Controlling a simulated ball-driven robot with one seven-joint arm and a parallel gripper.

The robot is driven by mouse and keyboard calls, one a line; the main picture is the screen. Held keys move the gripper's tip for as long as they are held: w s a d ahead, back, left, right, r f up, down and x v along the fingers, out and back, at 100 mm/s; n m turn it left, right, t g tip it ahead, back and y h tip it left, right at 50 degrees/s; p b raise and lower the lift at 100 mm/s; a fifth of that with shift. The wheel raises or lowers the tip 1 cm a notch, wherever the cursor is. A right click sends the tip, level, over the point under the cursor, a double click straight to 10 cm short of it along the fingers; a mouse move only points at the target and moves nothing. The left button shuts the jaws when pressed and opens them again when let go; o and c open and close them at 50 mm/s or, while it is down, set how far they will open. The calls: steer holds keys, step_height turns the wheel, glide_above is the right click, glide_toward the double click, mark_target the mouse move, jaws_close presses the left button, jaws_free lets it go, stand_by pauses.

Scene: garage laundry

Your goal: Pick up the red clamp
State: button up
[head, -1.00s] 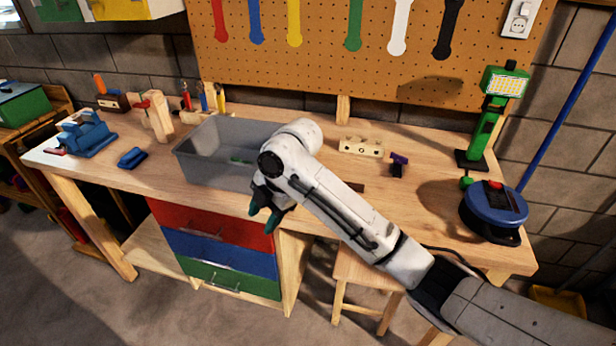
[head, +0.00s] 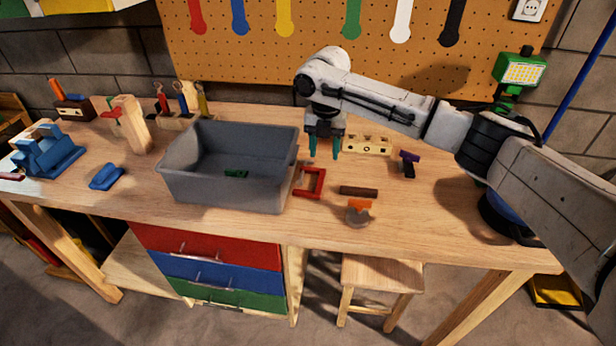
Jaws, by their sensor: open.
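The red clamp (head: 320,183), a C-shaped frame, lies on the workbench just right of the grey bin. My gripper (head: 324,150) points down with its two teal fingertips apart and nothing between them. It appears above and slightly behind the clamp in the picture, apart from it. The clamp's left side lies close against the bin's right wall; I cannot tell if they touch.
The grey bin (head: 190,189) holds a small green object (head: 236,174). A dark bar (head: 358,191) and an orange-and-grey tool (head: 359,211) lie right of the clamp. A wooden block with holes (head: 372,146) and a purple-and-black tool (head: 408,164) are farther right.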

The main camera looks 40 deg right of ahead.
mark_target(321, 180)
step_height(321, 180, down, 3)
steer(key=shift+w+f, duration=0.1)
steer(key=shift+a+f+p, duration=0.25)
steer(key=shift+f+p, duration=0.2)
steer(key=shift+f, duration=0.9)
steer(key=shift+a+f+p, duration=0.25)
steer(key=shift+f+p, duration=0.2)
steer(key=shift+f, duration=0.85)
jaws_close()
